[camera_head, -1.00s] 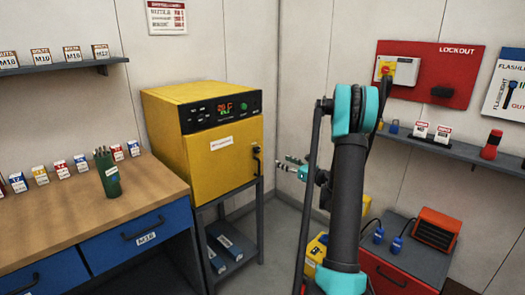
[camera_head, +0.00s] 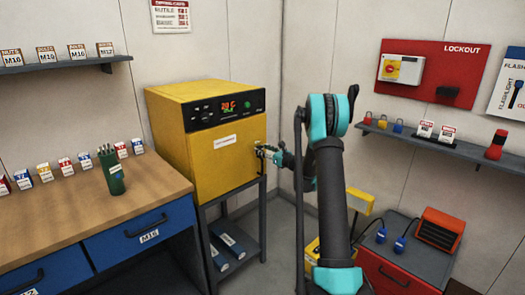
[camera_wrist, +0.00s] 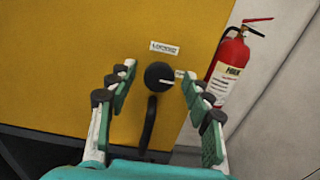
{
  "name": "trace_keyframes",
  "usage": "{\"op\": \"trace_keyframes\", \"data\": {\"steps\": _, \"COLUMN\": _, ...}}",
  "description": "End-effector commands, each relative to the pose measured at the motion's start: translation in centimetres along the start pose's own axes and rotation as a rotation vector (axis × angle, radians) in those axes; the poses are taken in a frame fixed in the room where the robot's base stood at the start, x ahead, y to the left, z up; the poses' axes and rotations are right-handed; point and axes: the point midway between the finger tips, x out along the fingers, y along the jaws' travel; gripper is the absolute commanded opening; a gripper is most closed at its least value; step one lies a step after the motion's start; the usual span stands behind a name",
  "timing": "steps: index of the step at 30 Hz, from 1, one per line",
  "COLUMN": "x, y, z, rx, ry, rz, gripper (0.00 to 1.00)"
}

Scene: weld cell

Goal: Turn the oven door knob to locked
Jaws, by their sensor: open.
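The yellow oven (camera_head: 226,165) stands on a dark stand in the head view. In the wrist view its round black door knob (camera_wrist: 157,72) has a white pointer mark aimed right, toward a small label partly beside the right finger. A "LOCKED" label (camera_wrist: 164,47) is above the knob. A black door handle (camera_wrist: 148,122) hangs below it. My gripper (camera_wrist: 156,77) is open, with one finger on each side of the knob and gaps showing on both sides. In the head view my gripper (camera_head: 268,152) is at the right edge of the oven door and hides the knob.
A red fire extinguisher (camera_wrist: 230,62) is right of the oven in the wrist view. A wooden workbench (camera_head: 75,215) with a green rod holder (camera_head: 113,175) is at the left. A red lockout board (camera_head: 437,75) and an orange heater (camera_head: 439,229) are at the right.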

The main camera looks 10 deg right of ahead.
Motion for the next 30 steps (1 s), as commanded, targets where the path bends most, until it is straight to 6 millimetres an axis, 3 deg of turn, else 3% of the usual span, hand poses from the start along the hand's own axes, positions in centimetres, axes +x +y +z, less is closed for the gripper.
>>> {"op": "trace_keyframes", "data": {"steps": 12, "x": 0.88, "y": -0.02, "z": 0.03, "rx": 0.000, "ry": 0.000, "rz": -0.001, "gripper": 0.51}}
{"op": "trace_keyframes", "data": {"steps": 24, "x": 0.87, "y": -0.01, "z": 0.02, "rx": 0.000, "ry": 0.000, "rz": -0.001, "gripper": 0.03}}
{"op": "trace_keyframes", "data": {"steps": 30, "x": 0.86, "y": 0.00, "z": 0.02, "rx": -0.014, "ry": 0.000, "rz": -0.001, "gripper": 0.03}}
